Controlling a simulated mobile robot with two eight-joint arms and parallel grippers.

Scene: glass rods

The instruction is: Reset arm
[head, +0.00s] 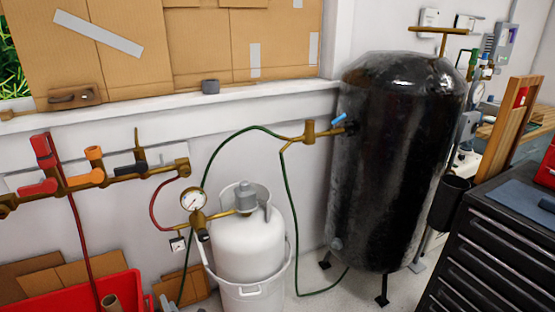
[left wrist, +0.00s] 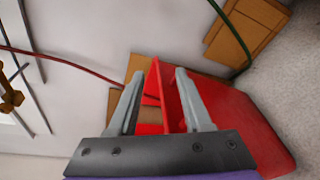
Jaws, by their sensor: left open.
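My left gripper (left wrist: 160,73) is open in the left wrist view, with its two grey fingers apart and nothing between them. A red bin (left wrist: 248,125) lies beyond and below the fingers, and its wall shows between them. I cannot tell how far the fingertips are from it. The red bin also shows at the lower left of the head view (head: 60,296). Small grey tips at the bottom edge of the head view, right of the bin, are too cut off to identify surely. My right gripper is in neither view. No glass rods are visible.
A wall pipe with red and orange valves (head: 97,178) runs above the bin. A white gas cylinder (head: 250,247) stands in a bucket, with hoses beside it. A black tank (head: 390,165) and a dark drawer cabinet (head: 485,255) are at right. Cardboard (left wrist: 245,35) leans on the wall.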

